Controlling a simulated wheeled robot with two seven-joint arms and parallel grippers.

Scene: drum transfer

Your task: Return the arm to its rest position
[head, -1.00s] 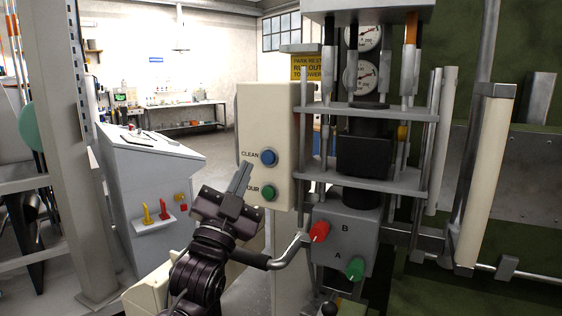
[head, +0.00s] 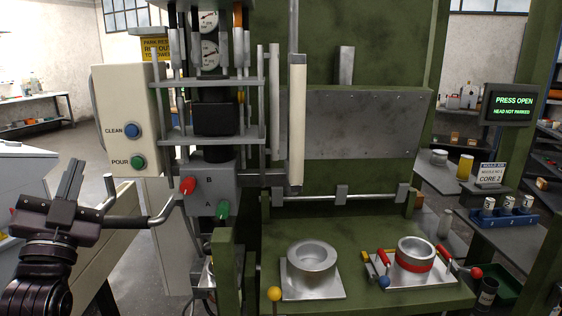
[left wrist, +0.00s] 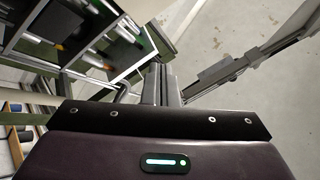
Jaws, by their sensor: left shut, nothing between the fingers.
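My left gripper (head: 72,180) is at the left side of the head view, raised with its fingers pointing up. Its two fingers are together with nothing between them, and they also show in the left wrist view (left wrist: 161,85). It stands left of the cream control box (head: 125,118), apart from its blue CLEAN button (head: 132,130) and green POUR button (head: 138,162). A bent grey handle (head: 160,212) with a dark grip passes just right of the gripper; I cannot tell whether they touch. My right gripper is not in view.
A grey valve box with a red knob (head: 188,185) and a green knob (head: 222,209) is right of the handle. The green press bench (head: 370,228) holds two metal moulds. A screen (head: 513,106) reads PRESS OPEN, HEAD NOT PARKED.

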